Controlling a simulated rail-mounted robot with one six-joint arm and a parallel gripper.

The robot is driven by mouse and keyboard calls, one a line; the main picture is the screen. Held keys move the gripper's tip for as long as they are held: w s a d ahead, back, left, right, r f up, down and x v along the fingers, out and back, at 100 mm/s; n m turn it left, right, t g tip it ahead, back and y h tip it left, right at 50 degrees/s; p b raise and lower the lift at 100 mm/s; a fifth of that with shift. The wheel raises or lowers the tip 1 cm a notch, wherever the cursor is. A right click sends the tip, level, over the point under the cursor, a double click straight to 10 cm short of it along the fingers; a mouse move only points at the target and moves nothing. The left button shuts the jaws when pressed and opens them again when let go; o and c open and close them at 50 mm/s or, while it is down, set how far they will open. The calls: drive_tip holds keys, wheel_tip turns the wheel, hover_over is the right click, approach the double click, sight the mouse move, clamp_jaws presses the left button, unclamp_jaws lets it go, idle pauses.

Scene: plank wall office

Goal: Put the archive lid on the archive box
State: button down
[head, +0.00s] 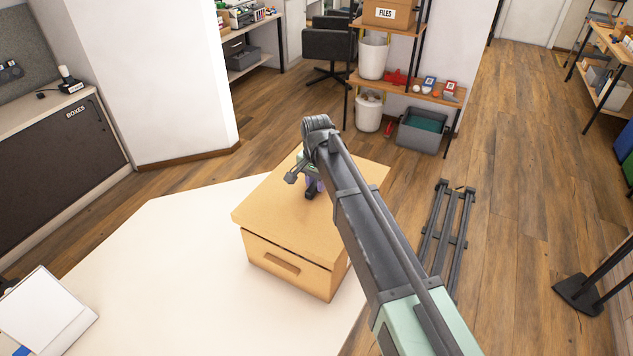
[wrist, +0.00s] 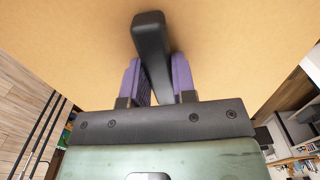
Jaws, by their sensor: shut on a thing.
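The archive lid (head: 262,212) is a flat tan panel over the tan archive box (head: 275,278), which has a slot-like hand hole in its front. The lid roughly lines up with the box. A thin dark line shows between them at the front, so I cannot tell whether the lid is fully seated. My gripper (head: 313,187) is above the lid, partly hidden by my arm. In the wrist view, its purple fingers (wrist: 157,72) are shut on the lid's dark bar handle (wrist: 151,38), and the lid (wrist: 230,45) fills much of the picture.
The box stands on a white table (head: 180,240) with free room to its left. A white, flat-topped object (head: 42,310) lies at the table's left end. Behind stand a shelf (head: 420,92) and a grey bin (head: 422,130). A dark rack (head: 447,235) is at right.

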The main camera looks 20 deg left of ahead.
sight(317, 197)
drive_tip(key=shift+f+b, duration=0.45)
drive_tip(key=shift+f, duration=0.5)
idle(0.7)
drive_tip(key=shift+f+b, duration=0.4)
drive_tip(key=shift+b, duration=0.05)
drive_tip(key=shift+f+b, duration=1.65)
drive_tip(key=c, duration=0.8)
unclamp_jaws()
drive_tip(key=shift+c, duration=0.2)
drive_tip(key=shift+r, duration=0.1)
wheel_tip(317, 197, up, 11)
drive_tip(key=p, duration=1.1)
